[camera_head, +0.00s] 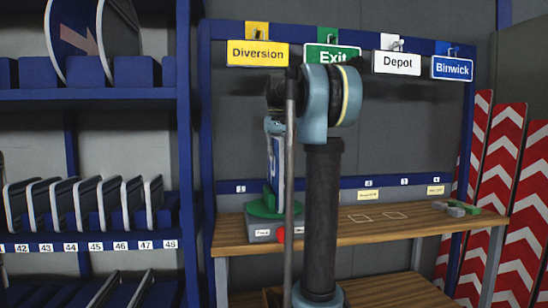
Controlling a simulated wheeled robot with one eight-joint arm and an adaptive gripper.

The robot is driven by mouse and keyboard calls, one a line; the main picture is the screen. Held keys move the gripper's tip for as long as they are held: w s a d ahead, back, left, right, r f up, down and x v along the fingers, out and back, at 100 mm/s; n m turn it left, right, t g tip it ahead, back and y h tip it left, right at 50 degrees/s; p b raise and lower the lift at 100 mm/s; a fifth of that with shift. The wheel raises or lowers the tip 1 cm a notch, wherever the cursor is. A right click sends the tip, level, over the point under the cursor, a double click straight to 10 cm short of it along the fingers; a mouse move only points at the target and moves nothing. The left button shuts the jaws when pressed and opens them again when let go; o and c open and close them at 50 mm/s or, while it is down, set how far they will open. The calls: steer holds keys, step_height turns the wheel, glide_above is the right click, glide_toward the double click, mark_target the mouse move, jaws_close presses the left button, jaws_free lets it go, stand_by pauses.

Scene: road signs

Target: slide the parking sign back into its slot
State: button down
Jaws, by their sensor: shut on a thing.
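A narrow blue-and-white panel (275,165), seen almost edge-on, stands upright just above a green round plate (262,209). It looks like the parking sign, though its face is mostly turned away. My gripper (273,134) is at the panel's top edge, largely hidden behind my arm and a thin grey rod. It is shut on the panel; the fingertips are not clear. I cannot tell whether the panel's lower edge touches the green plate. At left, a blue rack (90,225) holds several upright signs in slots numbered in the 40s.
The green plate sits on a grey box with a red button (280,235) on the wooden bench (345,230). Hanging signs, Diversion (258,53) and Depot (396,62) among them, line the top rail. Red-and-white striped boards (503,150) stand at right.

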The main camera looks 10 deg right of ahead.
steer(key=c, duration=1.6)
jaws_free()
steer(key=shift+o, duration=0.2)
step_height(320, 180, up, 12)
steer(key=shift+w+d+f, duration=0.1)
